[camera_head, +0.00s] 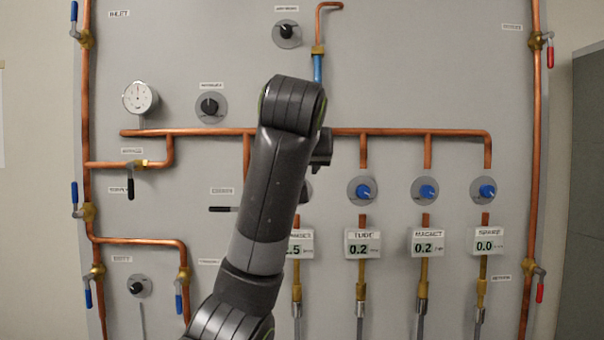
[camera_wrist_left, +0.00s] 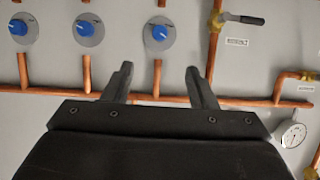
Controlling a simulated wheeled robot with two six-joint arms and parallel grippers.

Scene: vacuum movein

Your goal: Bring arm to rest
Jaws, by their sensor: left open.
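My left arm rises from the bottom of the head view, in front of the panel, and bends at a dark joint near the middle. My left gripper (camera_head: 322,150) is mostly hidden behind that arm; only a dark part shows at its right side. In the left wrist view my left gripper (camera_wrist_left: 159,82) has two fingers spread apart with nothing between them. Beyond the fingertips are the copper manifold pipe and a blue knob (camera_wrist_left: 159,36). My right gripper is in neither view.
A grey panel (camera_head: 215,60) carries copper pipes, a round gauge (camera_head: 140,97), a black knob (camera_head: 210,107), several blue knobs (camera_head: 426,190) and digital readouts (camera_head: 426,242). Lever valves line both sides. A dark cabinet (camera_head: 585,200) stands at the right. No loose objects show before the panel.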

